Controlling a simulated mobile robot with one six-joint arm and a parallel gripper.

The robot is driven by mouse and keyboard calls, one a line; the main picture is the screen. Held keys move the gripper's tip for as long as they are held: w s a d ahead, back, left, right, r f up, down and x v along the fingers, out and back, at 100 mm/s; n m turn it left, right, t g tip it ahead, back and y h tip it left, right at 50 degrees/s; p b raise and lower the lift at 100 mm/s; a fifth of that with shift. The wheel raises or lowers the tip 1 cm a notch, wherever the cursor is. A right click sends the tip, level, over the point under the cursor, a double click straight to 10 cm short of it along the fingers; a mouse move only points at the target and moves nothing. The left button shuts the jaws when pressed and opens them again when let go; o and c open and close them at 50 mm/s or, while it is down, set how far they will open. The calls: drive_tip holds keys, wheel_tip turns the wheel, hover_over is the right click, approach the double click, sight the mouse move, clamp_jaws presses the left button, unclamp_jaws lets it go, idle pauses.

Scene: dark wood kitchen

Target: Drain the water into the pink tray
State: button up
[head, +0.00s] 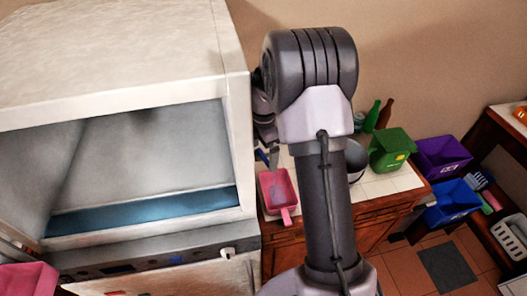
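A pink tray (291,181) with a short handle at its front sits on the white-tiled counter, just left of my arm. A pale bluish patch shows inside it; I cannot tell whether it is water. My gripper (268,157) is just above the tray's back edge, small and partly hidden by my arm. I cannot tell whether it is open or holds anything. A dark grey pot-like container (356,162) stands on the counter right of my arm, partly hidden by it. No water is clearly visible elsewhere.
A large white open-fronted cabinet (235,120) stands close on the left. Another pink container (28,280) shows at the lower left. A green bin (392,150), a green bottle (372,116) and a brown bottle (385,114) stand on the counter. Purple (442,157) and blue (452,202) bins are at right.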

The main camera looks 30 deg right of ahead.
wheel_tip(320, 180, up, 17)
drive_tip(key=p, duration=0.2)
drive_tip(key=shift+r, duration=0.2)
idle(6.9)
